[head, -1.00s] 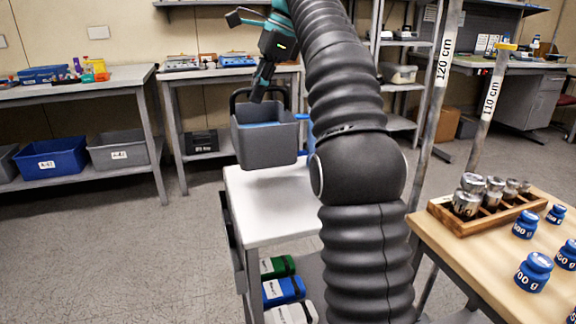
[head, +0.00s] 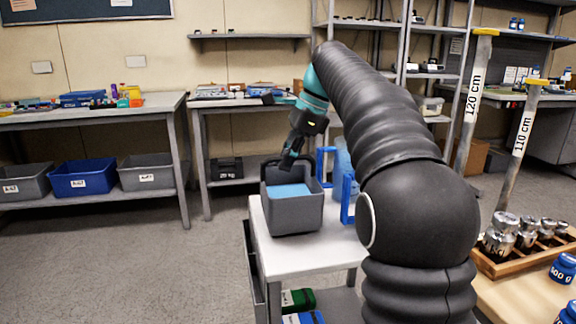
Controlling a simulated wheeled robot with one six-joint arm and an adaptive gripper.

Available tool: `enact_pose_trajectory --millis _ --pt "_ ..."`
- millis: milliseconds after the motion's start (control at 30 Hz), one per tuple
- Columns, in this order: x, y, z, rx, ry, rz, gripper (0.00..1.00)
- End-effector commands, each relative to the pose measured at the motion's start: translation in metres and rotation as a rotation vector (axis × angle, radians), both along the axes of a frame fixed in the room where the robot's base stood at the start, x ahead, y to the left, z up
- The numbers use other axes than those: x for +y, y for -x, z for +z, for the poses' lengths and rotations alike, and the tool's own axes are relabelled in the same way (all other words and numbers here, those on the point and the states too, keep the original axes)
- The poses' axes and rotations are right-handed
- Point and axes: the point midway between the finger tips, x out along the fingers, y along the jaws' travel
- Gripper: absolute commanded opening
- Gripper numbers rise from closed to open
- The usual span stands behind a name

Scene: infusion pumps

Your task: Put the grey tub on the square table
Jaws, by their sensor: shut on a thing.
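The grey tub (head: 292,215) has a dark handle and light blue contents (head: 289,191). It is upright over the left part of a white-topped table (head: 292,255), at or very near the top; I cannot tell if it touches. My gripper (head: 288,163) is shut on the tub's handle from above. The fingertips are small and dark against the handle. My arm reaches in from the right and hides the right part of the tabletop.
A blue-handled clear container (head: 342,180) stands just right of the tub. A green box (head: 297,299) sits on the lower shelf. A wooden table at right holds metal weights (head: 502,232) and a blue weight (head: 565,268). Benches with bins (head: 82,178) stand behind.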

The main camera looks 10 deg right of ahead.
Motion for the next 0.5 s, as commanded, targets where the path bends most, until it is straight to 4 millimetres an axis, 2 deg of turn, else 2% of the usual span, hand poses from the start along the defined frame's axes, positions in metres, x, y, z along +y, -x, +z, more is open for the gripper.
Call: enact_pose_trajectory --millis 133,400,433,500 --pt "0.0 0.001 -0.012 -0.002 0.0 0.0 0.0" --pt "0.0 0.0 -0.015 -0.002 0.0 0.0 0.0" --pt "0.0 0.0 -0.017 0.001 0.0 0.0 0.13" --pt "0.0 0.0 -0.017 0.001 0.0 0.0 0.31"
